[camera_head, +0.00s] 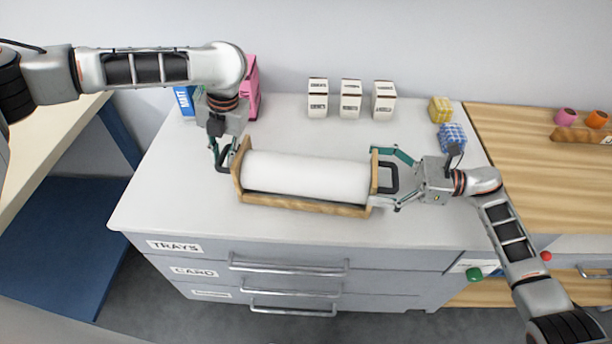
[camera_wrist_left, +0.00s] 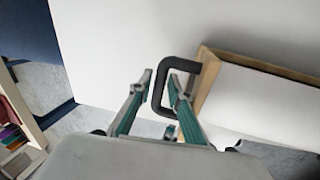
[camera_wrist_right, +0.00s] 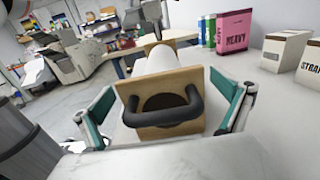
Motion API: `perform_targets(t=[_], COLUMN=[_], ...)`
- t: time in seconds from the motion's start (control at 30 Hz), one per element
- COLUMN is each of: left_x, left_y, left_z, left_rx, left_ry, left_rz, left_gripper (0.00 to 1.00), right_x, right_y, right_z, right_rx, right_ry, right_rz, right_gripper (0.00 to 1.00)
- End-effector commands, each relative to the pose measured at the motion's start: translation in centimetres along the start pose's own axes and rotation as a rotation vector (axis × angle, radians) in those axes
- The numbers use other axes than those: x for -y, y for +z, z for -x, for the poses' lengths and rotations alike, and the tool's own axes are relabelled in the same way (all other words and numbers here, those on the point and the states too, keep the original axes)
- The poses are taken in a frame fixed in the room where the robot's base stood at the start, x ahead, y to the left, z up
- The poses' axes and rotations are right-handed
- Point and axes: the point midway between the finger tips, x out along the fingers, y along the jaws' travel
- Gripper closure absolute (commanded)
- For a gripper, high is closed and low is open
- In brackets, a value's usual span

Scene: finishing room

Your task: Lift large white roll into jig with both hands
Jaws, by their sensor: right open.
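The large white roll (camera_head: 305,177) lies in a wooden cradle (camera_head: 300,205) with upright end plates, on the worktop. A black handle sticks out from each end plate. My left gripper (camera_head: 222,158) is at the left handle. In the left wrist view its fingers (camera_wrist_left: 160,82) are close together, with the bar of the left handle (camera_wrist_left: 188,66) between them; it looks shut on it. My right gripper (camera_head: 386,178) is at the right end. In the right wrist view its fingers (camera_wrist_right: 167,105) are wide open on either side of the right handle (camera_wrist_right: 165,118), apparently touching nothing.
Three white boxes (camera_head: 350,99) stand along the back wall. A pink box (camera_head: 252,88) and a blue box (camera_head: 185,100) stand behind my left arm. Yellow (camera_head: 439,109) and blue (camera_head: 452,137) checked blocks are at the right. The worktop's front strip is clear.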

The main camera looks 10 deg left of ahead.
Motion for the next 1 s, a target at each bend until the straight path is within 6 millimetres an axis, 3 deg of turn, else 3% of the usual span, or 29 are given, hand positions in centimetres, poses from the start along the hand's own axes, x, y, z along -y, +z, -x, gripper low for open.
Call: perform_targets(t=[0.2,0.27,0.3,0.5,1.0], left_x=[0.0,0.0,0.0,0.0,-0.1], left_y=[0.0,0.0,0.0,0.0,0.1], left_z=[0.0,0.0,0.0,0.0,1.0], left_rx=[0.0,0.0,-0.001,-0.001,0.004], left_ry=[0.0,0.0,0.0,-0.001,-0.002], left_rz=[0.0,0.0,0.001,0.001,0.001], left_gripper=[0.81,0.97,1.0,1.0,1.0], right_x=[0.0,0.0,0.0,0.0,0.1], right_y=[0.0,0.0,0.0,0.0,1.1], right_z=[0.0,0.0,0.0,0.0,-0.1], right_rx=[0.0,0.0,0.0,0.0,0.004], right_ry=[0.0,0.0,0.0,0.0,0.001], right_rz=[0.0,0.0,0.0,0.0,0.005], right_gripper=[0.0,0.16,0.26,0.73,0.73])
